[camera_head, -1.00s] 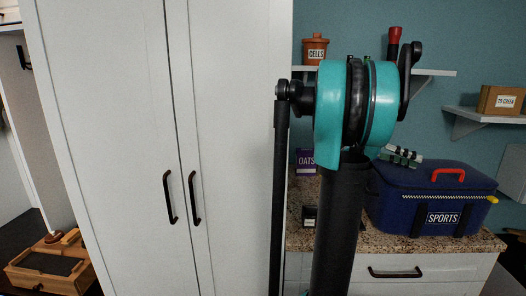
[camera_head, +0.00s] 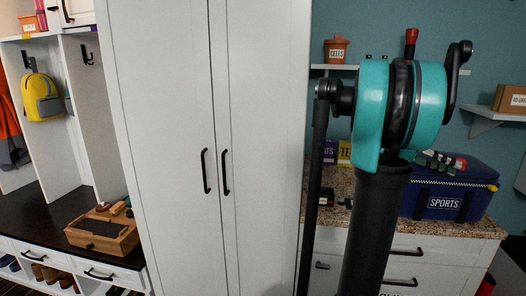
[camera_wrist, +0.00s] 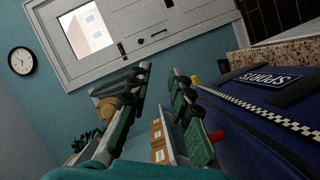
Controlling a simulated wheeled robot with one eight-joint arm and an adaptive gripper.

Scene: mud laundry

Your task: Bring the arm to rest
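My arm rises in the right half of the head view, with its teal joint in front of the shelves. My gripper (camera_head: 443,162) shows partly beyond the arm, overlapping the top of the blue SPORTS bag (camera_head: 470,187). In the wrist view my gripper (camera_wrist: 161,70) has its two fingers apart, with nothing between them. The bag (camera_wrist: 255,120) fills the right side there, beside the fingers. I cannot tell whether they touch it.
A tall white cabinet (camera_head: 255,90) stands left of my arm. A granite counter (camera_head: 490,228) carries the bag. A wooden box (camera_head: 98,242) lies on the dark bench (camera_head: 55,212) at the left. Wall shelves (camera_head: 490,112) are behind. The wrist view shows a door (camera_wrist: 135,40) and a clock (camera_wrist: 22,61).

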